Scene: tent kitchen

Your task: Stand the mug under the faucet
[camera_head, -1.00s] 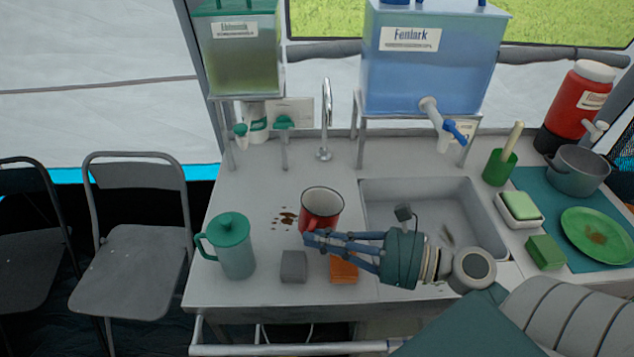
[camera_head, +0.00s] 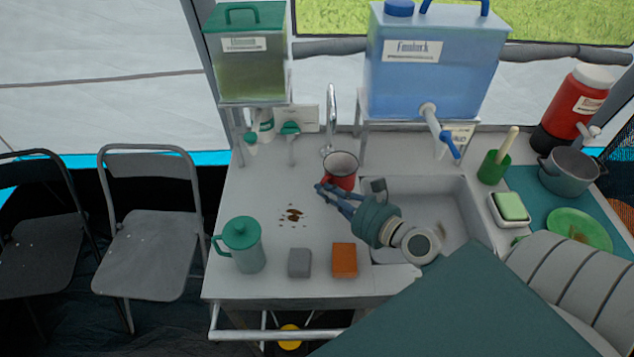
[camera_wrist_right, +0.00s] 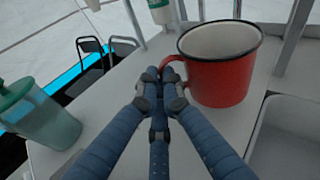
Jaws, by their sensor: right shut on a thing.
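The red mug (camera_head: 341,181) is upright with its white inside facing up, at the back of the counter just left of the sink. It also shows in the right wrist view (camera_wrist_right: 217,82). My right gripper (camera_head: 326,190) is shut on the mug's handle at its near left side, with the fingertips (camera_wrist_right: 163,78) together there. The chrome faucet (camera_head: 331,122) rises just behind the mug, whose rim hides part of its base area. I cannot tell whether the mug's bottom touches the counter. My left gripper is not in view.
The sink (camera_head: 445,220) lies right of the mug. A green-lidded pitcher (camera_head: 243,249), a grey block (camera_head: 300,263) and an orange block (camera_head: 344,260) stand at the front. Brown spots (camera_head: 293,215) mark the counter. The blue tank (camera_head: 435,75) stands behind the sink.

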